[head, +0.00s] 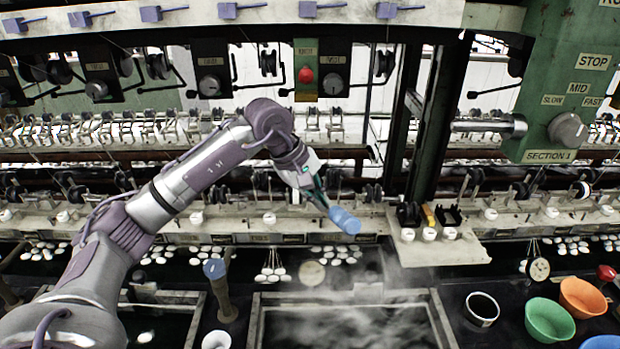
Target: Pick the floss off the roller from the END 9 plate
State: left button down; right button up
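My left gripper (322,200) reaches in over the middle of the machine's pale front ledge. A short light-blue cylinder (345,221) sits at its fingertips, tilted down to the right. The fingers look closed on its near end. Small label plates (263,238) run along the ledge front. Their lettering is too small to read, so I cannot tell which is END 9. Long dark rollers (110,156) run across the machine behind the gripper. I cannot make out floss on them. My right gripper is not in view.
A steaming basin (352,298) lies below the gripper. A blue-topped post (215,269) stands left of it. Green (549,320) and orange (582,297) bowls and a white cup (482,309) stand at right.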

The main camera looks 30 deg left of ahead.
pick_arm(q)
jog(key=shift+w+a+r+n+t, duration=0.4)
jog(key=shift+w+a+r+n, duration=0.2)
jog(key=shift+a, duration=0.2)
jog(key=shift+w+a+f, duration=0.15)
jog(key=shift+w+a, duration=0.05)
jog(key=shift+w, duration=0.05)
jog(key=w+a+f+b, duration=0.2)
jog(key=w+a+f, duration=0.1)
jog(key=a+f, duration=0.2)
jog(key=shift+w+f, duration=0.15)
jog(key=shift+w, duration=0.15)
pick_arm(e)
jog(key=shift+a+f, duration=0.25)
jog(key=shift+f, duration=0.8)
pick_arm(q)
jog(key=shift+d, duration=0.15)
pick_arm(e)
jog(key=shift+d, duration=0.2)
pick_arm(q)
jog(key=shift+w, duration=0.1)
jog(key=shift+w+d, duration=0.15)
jog(key=shift+d, duration=0.15)
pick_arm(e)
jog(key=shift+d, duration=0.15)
pick_arm(q)
jog(key=shift+a, duration=0.15)
